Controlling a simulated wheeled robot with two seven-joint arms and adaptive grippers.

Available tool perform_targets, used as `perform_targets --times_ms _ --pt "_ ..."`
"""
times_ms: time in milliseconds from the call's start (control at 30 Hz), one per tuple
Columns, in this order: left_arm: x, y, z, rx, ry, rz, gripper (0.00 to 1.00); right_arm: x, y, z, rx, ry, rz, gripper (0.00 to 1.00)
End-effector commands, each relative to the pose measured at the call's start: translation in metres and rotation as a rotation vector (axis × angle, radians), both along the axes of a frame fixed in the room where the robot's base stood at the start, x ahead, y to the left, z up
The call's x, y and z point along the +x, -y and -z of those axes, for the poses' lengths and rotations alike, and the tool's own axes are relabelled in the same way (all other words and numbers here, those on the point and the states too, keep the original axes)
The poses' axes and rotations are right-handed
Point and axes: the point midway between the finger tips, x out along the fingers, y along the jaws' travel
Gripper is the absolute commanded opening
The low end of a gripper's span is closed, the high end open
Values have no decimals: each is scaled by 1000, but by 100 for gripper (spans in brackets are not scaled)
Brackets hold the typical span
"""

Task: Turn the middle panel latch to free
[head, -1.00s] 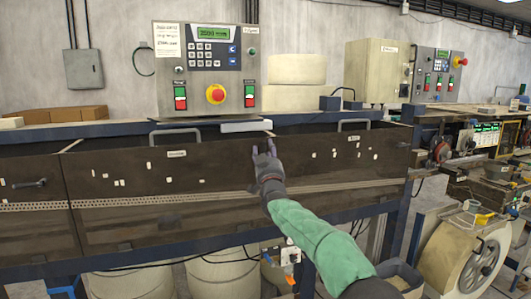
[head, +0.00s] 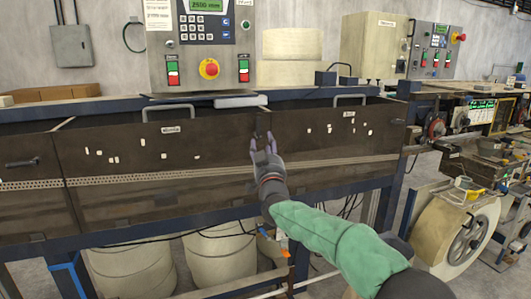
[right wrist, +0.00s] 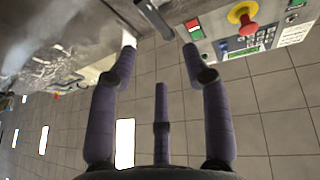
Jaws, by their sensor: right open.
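The middle panel latch (head: 263,124) is a small dark piece on the seam near the top of the dark panels. It looks upright in the head view. A dark bar that seems to be this latch shows at the top of the right wrist view (right wrist: 153,18). My right gripper (head: 263,147) is open and empty, with its fingers pointing up just below the latch in the head view. In the right wrist view, the open fingers (right wrist: 160,50) point toward the bar, which lies beyond their tips, apparently apart from them. My left gripper is not in view.
A control box with a red emergency button (head: 209,69) stands above the panels. Metal handles (head: 168,110) rise from the panels' top edges. A white block (head: 240,101) lies on the top rail. A large wheel (head: 462,243) and machinery stand at right.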

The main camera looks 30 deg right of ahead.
Motion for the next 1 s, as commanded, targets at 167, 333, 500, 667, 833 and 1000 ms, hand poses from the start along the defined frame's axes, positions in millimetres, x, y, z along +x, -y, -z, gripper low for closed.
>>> perform_targets --times_ms 167,333,500,667,833,1000 --pt "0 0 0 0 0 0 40 -16 -8 7 0 -1 0 49" --pt "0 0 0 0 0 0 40 -22 -11 11 0 -1 -1 49" --pt "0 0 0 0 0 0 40 -22 -11 11 0 -2 -1 49" --pt "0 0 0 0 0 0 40 -22 -11 11 0 -1 -1 49" --pt "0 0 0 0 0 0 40 -22 -11 11 0 -1 0 49" --pt "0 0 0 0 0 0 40 -14 -16 28 11 -31 -16 49"
